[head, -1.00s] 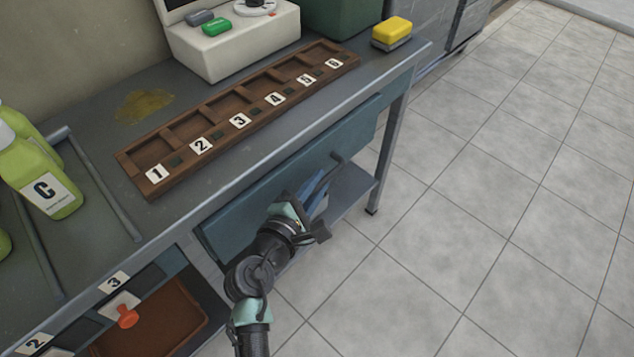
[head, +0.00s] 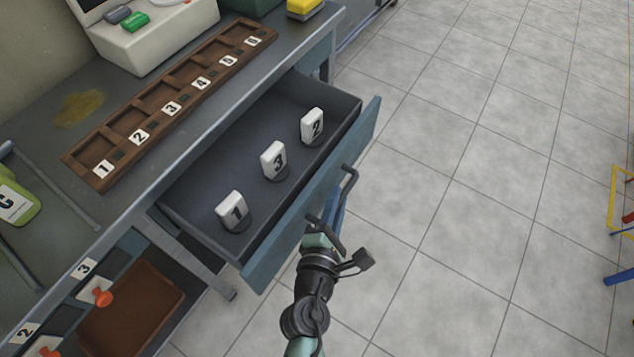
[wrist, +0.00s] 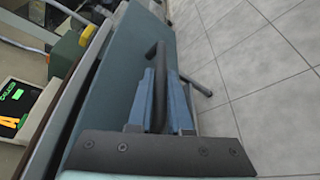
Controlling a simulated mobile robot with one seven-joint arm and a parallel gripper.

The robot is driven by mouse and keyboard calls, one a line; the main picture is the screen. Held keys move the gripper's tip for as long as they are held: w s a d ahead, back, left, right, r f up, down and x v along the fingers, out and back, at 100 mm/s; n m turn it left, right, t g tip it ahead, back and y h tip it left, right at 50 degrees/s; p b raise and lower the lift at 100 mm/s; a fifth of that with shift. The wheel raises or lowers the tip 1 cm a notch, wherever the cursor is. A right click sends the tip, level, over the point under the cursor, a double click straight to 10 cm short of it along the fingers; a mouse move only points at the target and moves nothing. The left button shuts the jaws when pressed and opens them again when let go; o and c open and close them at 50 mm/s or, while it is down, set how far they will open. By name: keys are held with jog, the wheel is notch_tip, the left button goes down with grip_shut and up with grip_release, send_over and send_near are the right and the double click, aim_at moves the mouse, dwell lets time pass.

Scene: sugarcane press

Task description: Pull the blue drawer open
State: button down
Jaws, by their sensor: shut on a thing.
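The blue drawer (head: 262,258) stands pulled out from under the grey table in the head view, its inside showing. Its dark bar handle (head: 349,186) is on the front face; it also shows in the wrist view (wrist: 161,62). My gripper (head: 333,212) is at the handle, its blue fingers on either side of the bar, shut on it. In the wrist view my gripper (wrist: 166,92) has the handle between its fingers. White blocks numbered 1 (head: 232,208), 3 (head: 273,160) and 2 (head: 312,126) stand upright on dark round bases in the drawer.
A wooden tray (head: 118,178) with numbered compartments lies on the table above the drawer. Orange knobs (head: 102,297) are at lower left. Tiled floor (head: 470,190) in front of the drawer is largely clear.

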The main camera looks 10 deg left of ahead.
jog(key=shift+s+d, duration=0.3)
jog(key=shift+d, duration=0.35)
jog(key=c, duration=1.1)
grip_release()
jog(key=b+v, duration=0.2)
jog(key=v, duration=1.1)
